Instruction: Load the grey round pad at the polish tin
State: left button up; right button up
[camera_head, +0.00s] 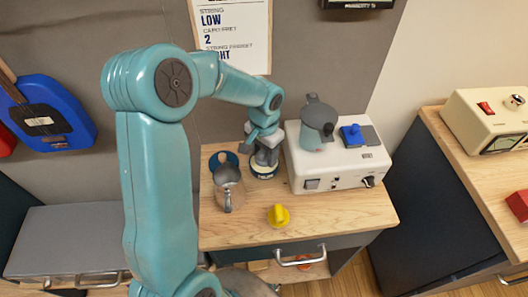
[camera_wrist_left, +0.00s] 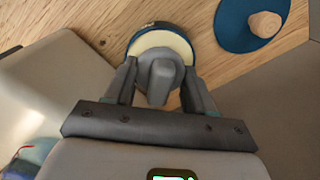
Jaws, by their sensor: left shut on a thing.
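My left gripper (camera_head: 266,152) is shut on the grey knob of the round pad and points down at the tabletop. The grey pad (camera_wrist_left: 160,80) shows between the two fingers in the left wrist view. Its underside is hidden. The polish tin (camera_head: 264,172), round with a cream filling, stands directly below the pad. In the wrist view, the tin (camera_wrist_left: 160,42) shows its cream surface around the pad's far side. I cannot tell whether the pad touches the polish. My right gripper is not in view.
A metal jug (camera_head: 229,188) stands left of the tin, and a yellow knobbed piece (camera_head: 278,215) in front. A white appliance (camera_head: 335,165) with a grey pot (camera_head: 318,125) stands right. The table's front right is clear.

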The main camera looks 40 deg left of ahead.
pick_arm(q)
jog(key=shift+f+b, duration=0.35)
jog(key=shift+f, duration=0.1)
dwell(1.2)
jog(key=shift+r+p, duration=2.55)
jog(key=shift+r, duration=1.1)
jog(key=shift+f, duration=0.1)
